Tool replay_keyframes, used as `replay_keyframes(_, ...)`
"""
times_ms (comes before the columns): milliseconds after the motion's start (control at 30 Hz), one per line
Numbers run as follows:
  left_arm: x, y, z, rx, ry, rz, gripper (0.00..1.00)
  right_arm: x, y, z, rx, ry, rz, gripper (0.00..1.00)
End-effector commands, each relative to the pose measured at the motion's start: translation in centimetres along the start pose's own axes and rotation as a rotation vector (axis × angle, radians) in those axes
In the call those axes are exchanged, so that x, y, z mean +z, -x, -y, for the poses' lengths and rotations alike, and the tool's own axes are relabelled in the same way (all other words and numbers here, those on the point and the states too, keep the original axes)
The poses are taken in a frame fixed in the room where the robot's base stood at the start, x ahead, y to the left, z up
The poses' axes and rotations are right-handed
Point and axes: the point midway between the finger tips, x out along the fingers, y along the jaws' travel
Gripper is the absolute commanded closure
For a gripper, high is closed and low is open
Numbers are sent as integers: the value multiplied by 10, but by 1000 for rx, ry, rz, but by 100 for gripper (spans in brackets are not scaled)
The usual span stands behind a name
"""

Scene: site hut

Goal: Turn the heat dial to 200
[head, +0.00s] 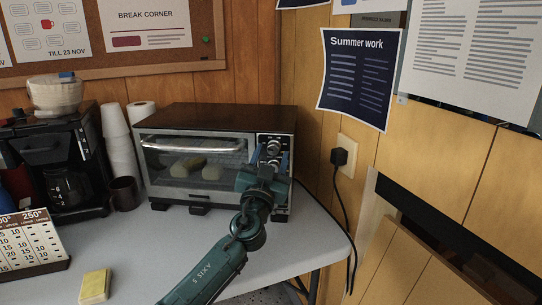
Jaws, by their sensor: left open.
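A toaster oven (190,137) with a dark top stands on the grey table, its glass door closed and pale pieces visible inside. Its control panel is at the right of the front. A round dial (273,148) shows high on the panel; the marks around it are too small to read. My left gripper (270,162) is open in front of the panel, just below that dial, and hides the lower panel. I cannot tell whether it touches a dial. My right gripper is not in view.
A coffee maker (50,165), stacked white cups (121,150) and a dark mug (124,193) stand left of the oven. A printed card (32,245) and a yellow sponge-like block (95,286) are near the front. A plug (339,157) with a hanging cord is at right.

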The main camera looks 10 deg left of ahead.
Motion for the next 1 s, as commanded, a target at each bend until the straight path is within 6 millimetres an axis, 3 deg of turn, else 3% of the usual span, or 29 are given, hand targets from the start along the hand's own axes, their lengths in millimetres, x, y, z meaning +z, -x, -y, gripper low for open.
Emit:
replay_keyframes(333, 0, -4, 0, 0, 0, 0, 53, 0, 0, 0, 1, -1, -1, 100)
replay_keyframes(867, 0, -3, 0, 0, 0, 1, 96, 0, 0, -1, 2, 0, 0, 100)
replay_keyframes(1000, 0, -3, 0, 2, -4, 1, 96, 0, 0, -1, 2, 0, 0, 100)
